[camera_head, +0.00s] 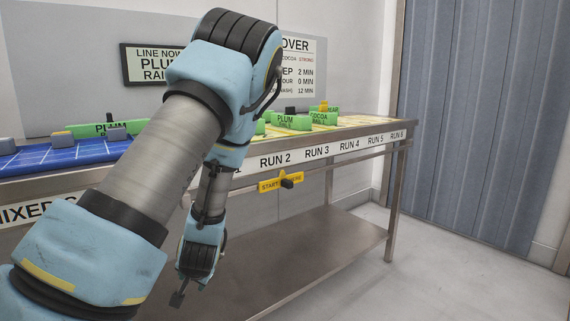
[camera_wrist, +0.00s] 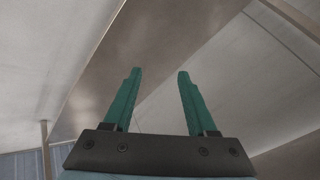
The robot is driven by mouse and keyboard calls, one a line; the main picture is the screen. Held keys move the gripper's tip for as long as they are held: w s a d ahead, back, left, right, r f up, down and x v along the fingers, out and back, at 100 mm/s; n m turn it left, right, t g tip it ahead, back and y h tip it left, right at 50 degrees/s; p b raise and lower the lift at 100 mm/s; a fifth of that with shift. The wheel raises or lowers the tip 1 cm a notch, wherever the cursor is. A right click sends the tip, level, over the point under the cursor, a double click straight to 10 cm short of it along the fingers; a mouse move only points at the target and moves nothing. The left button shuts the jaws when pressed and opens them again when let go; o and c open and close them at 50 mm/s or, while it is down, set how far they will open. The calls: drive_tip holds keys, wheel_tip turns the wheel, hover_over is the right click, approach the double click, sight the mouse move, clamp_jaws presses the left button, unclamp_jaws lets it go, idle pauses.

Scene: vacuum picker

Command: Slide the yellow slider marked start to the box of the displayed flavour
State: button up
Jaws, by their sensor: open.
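Several green boxes stand on the table top; one reads PLUM (camera_head: 291,121), another COCOA (camera_head: 323,117). A further green PLUM box (camera_head: 98,130) stands at the left. The display sign (camera_head: 143,64) reads LINE NOW, PLU... RAI..., partly hidden by my arm. My gripper shows in the wrist view (camera_wrist: 158,75) with two green fingers apart and nothing between them. In the head view my arm's end hangs low in front of the table, left of the slider.
The metal table (camera_head: 340,146) carries RUN labels along its front edge and has a lower shelf (camera_head: 330,235). A blue gridded surface (camera_head: 62,156) lies on its left part. A changeover notice (camera_head: 302,75) is on the wall. The floor at the right is clear.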

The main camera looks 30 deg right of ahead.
drive_tip(key=w+d+r+m+t+h+p, duration=0.3)
drive_tip(key=d+r+m+t+p, duration=0.3)
drive_tip(key=d+r, duration=0.35)
drive_tip(key=m+t+h+p, duration=0.1)
drive_tip(key=m+h+p, duration=0.3)
drive_tip(key=m+h, duration=0.5)
approach(287, 186)
drive_tip(key=d+m+y, duration=0.1)
drive_tip(key=x, duration=0.3)
drive_tip(key=p+x, duration=0.1)
drive_tip(key=x, duration=0.7)
drive_tip(key=shift+w+a+r, duration=0.1)
drive_tip(key=shift+a+r, duration=0.05)
drive_tip(key=shift+r, duration=0.15)
drive_tip(key=shift+c, duration=0.4)
clamp_jaws()
